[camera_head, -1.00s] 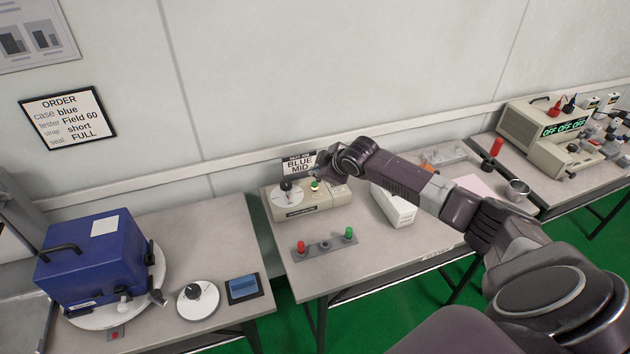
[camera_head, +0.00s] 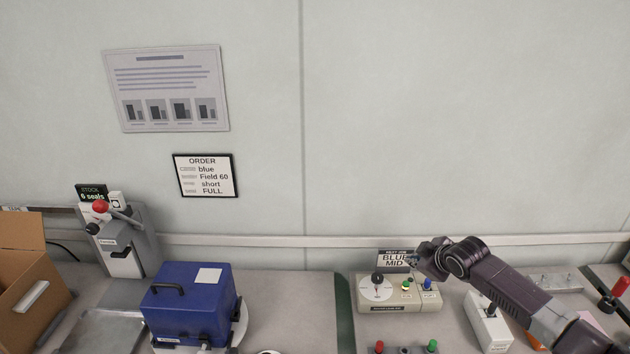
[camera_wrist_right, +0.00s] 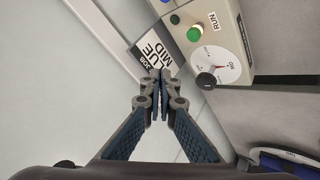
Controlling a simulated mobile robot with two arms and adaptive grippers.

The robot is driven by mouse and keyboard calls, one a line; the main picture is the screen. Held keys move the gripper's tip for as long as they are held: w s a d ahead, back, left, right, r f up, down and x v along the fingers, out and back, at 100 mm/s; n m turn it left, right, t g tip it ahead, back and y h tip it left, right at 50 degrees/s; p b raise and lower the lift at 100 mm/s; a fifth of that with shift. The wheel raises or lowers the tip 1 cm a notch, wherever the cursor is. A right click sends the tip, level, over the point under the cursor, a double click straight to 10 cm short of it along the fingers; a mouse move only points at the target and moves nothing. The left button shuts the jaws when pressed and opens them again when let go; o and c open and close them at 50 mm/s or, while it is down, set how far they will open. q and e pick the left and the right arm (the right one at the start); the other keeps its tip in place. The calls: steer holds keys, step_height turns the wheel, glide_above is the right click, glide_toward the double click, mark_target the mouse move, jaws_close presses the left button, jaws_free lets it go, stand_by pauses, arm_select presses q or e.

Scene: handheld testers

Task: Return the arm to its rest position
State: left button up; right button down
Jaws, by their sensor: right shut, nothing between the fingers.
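My right arm (camera_head: 500,290) reaches in from the lower right in the head view. Its gripper (camera_head: 413,262) is in front of the "BLUE MID" sign (camera_head: 393,259), above a beige tester unit (camera_head: 415,300) with a dial, a green button and a blue button. In the right wrist view the gripper (camera_wrist_right: 160,82) has its fingertips together, with nothing between them. There the tester (camera_wrist_right: 238,28) shows beyond the fingertips, with its dial and a green button beside the "RUN" label. The fingers look clear of it. My left gripper is not in view.
A blue case (camera_head: 187,315) sits on a round plate to the left. A lever press (camera_head: 118,238) and a cardboard box (camera_head: 30,265) are farther left. A white switch box (camera_head: 487,322) stands close to my right arm.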

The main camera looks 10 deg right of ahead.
steer(key=s+a+f, duration=0.2)
steer(key=a, duration=0.2)
steer(key=s+a+f+g+y, duration=0.1)
steer(key=s+a+f, duration=0.2)
steer(key=a, duration=0.2)
steer(key=s+a+f+g, duration=0.1)
steer(key=s+a+f, duration=0.1)
steer(key=s+a, duration=0.1)
steer(key=shift+s+a+f+n+y, duration=0.1)
steer(key=shift+a+f+n+y, duration=0.25)
steer(key=shift+a, duration=0.35)
steer(key=s+a+f+m+g, duration=0.1)
steer(key=s+a+m, duration=0.1)
steer(key=s+a, duration=0.6)
steer(key=s+a+f+m+g, duration=0.1)
steer(key=s+a, duration=0.3)
steer(key=s, duration=0.9)
steer(key=s+d+r+m+g, duration=0.1)
steer(key=s+m, duration=0.1)
steer(key=s, duration=0.4)
steer(key=s+d+r+m+g, duration=0.1)
steer(key=s+d+r+m, duration=0.1)
steer(key=s, duration=0.3)
step_height(320, 180, down, 27)
steer(key=s+g+h, duration=0.1)
steer(key=s, duration=0.2)
steer(key=s+d+f+g+b, duration=0.1)
steer(key=s+d+f, duration=0.2)
steer(key=s+f, duration=1.4)
